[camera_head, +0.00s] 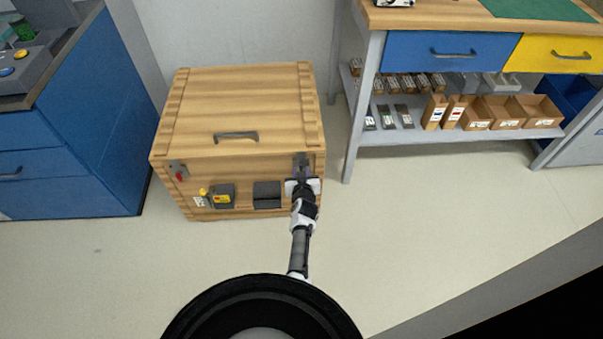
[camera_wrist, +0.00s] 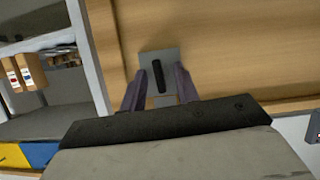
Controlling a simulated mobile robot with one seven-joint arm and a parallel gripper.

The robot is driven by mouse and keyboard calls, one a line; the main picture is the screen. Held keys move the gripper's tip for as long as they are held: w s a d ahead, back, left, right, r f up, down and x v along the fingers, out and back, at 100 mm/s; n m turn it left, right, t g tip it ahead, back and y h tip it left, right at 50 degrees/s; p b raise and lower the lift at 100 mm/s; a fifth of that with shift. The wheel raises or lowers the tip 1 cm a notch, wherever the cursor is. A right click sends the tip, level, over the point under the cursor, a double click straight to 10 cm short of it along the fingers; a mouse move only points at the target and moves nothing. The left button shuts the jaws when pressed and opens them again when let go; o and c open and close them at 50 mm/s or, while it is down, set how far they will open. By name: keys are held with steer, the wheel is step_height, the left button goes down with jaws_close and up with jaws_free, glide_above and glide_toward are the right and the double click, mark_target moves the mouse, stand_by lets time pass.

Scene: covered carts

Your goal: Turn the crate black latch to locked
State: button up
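The wooden crate (camera_head: 240,110) stands on the floor with its lid down. In the wrist view, its black latch (camera_wrist: 158,77) is a short dark bar on a grey plate (camera_wrist: 168,58) fixed to the wood; the bar lies nearly upright in that picture. My gripper (camera_wrist: 159,84) is open, one purple finger on each side of the bar. Gaps show between the fingers and the bar, so it is not clamped. In the head view, my gripper (camera_head: 303,177) is at the crate front's upper right corner and hides most of the latch.
A red latch (camera_head: 178,174) is at the crate front's left. A grey-and-yellow box (camera_head: 222,196) and a dark block (camera_head: 267,195) are at the front. A lid handle (camera_head: 236,136) is on top. A blue cabinet (camera_head: 75,125) stands left, a workbench (camera_head: 450,18) right. Floor around is clear.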

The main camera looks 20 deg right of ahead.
steer(key=p+v, duration=0.6)
steer(key=v, duration=0.8)
steer(key=shift+p, duration=0.3)
steer(key=shift+w+d, duration=0.1)
